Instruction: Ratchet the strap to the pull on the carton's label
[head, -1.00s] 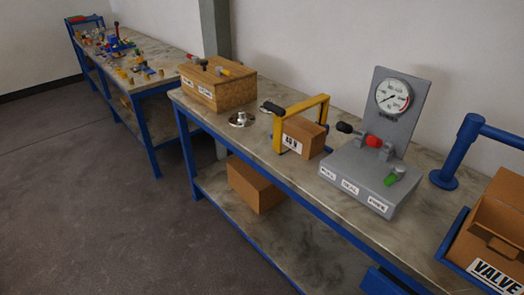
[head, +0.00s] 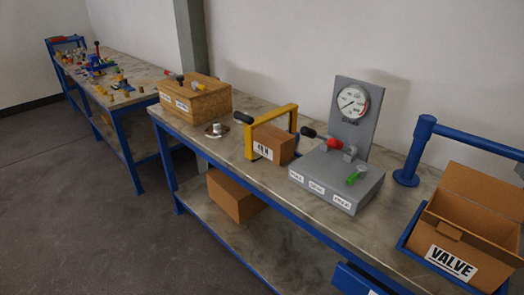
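A small brown carton (head: 284,142) sits on the bench under a yellow frame (head: 288,112). Its white label (head: 262,150) seems to read 40 N. A black-gripped handle (head: 243,118) sticks out at the frame's upper left. A strap cannot be made out at this size. Neither of my grippers is in view.
A grey gauge stand (head: 340,178) with a red and a green knob stands right of the carton. A wooden box (head: 195,98) and a metal flange (head: 217,130) are to the left. A blue post (head: 412,155) and an open VALVE box (head: 465,235) are at the right. Floor is clear at lower left.

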